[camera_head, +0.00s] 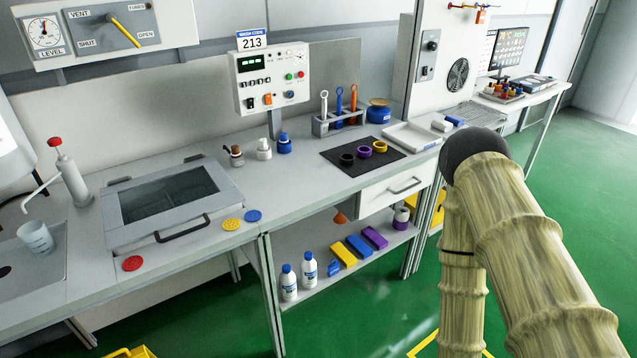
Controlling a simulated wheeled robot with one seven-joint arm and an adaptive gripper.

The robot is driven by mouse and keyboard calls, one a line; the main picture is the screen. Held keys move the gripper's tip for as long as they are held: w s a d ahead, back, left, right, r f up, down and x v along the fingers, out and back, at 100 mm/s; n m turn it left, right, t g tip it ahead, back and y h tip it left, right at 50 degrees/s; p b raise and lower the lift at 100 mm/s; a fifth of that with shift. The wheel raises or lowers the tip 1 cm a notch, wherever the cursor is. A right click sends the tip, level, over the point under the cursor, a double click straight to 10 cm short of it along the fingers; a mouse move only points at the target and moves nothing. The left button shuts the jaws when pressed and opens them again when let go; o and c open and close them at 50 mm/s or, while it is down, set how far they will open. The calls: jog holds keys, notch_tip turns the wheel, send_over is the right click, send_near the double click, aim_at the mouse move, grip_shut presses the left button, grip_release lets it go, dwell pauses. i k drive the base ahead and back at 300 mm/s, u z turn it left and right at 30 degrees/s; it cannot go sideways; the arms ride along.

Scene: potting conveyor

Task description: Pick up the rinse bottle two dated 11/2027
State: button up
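Two white bottles with blue caps stand upright side by side on the lower shelf under the bench: a left bottle (289,284) and a right bottle (309,271). Both carry labels, but the print is too small to read, so I cannot tell which is rinse bottle two or find the date 11/2027. My arm, in a pale ribbed sleeve, fills the right side of the view, well apart from the bottles. My gripper does not show.
The shelf (325,288) also holds yellow (343,254), blue (359,246) and purple (375,237) blocks. Above are a lidded basin (165,200), a dark mat with rings (337,163) and a drawer (395,190). Green floor (345,325) in front is mostly clear.

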aim_at(309, 265)
jog(key=u, duration=1.2)
jog(key=i, duration=0.4)
jog(key=z, duration=1.2)
